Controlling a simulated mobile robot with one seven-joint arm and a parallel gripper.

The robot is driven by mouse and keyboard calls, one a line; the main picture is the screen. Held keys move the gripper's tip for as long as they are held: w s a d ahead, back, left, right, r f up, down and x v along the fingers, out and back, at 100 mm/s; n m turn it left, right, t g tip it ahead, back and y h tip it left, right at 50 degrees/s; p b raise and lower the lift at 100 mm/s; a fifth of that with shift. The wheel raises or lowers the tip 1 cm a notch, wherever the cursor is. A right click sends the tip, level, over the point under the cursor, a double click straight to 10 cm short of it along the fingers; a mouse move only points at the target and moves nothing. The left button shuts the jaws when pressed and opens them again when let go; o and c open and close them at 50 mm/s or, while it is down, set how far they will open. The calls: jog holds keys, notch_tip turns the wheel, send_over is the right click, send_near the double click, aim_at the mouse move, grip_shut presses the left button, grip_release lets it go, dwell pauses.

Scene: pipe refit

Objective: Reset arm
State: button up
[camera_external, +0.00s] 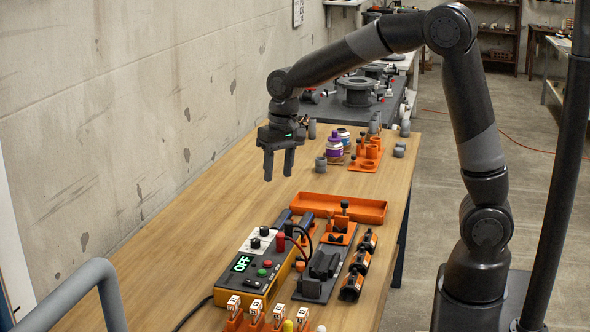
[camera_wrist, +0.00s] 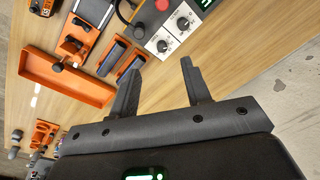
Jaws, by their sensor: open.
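My gripper (camera_external: 279,165) hangs at the end of my arm, above the wooden table, with its fingers pointing down. In the wrist view my gripper (camera_wrist: 160,85) shows two dark fingers spread apart with nothing between them. It is open and empty. Bare table top lies below and around the fingers. My arm reaches across from the right, with its elbow high and its base to the right of the table.
Purple-labelled bottles (camera_external: 334,146) and grey pipe fittings stand farther back. The table's left side is clear beside the wall.

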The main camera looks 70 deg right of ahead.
jog(key=s+a+r+n+t, duration=0.1)
jog(key=s+a+r+n, duration=0.1)
jog(key=s, duration=0.6)
jog(key=s+a+r+n+t, duration=0.2)
jog(key=s+r, duration=0.1)
jog(key=s, duration=0.6)
jog(key=s+a+r+n+t, duration=0.1)
jog(key=s+a+r+n, duration=0.1)
jog(key=s, duration=0.6)
jog(key=shift+s+a+r+n+t, duration=0.3)
jog(key=shift+s+a+r, duration=0.05)
jog(key=shift+a+r, duration=0.15)
dwell(1.0)
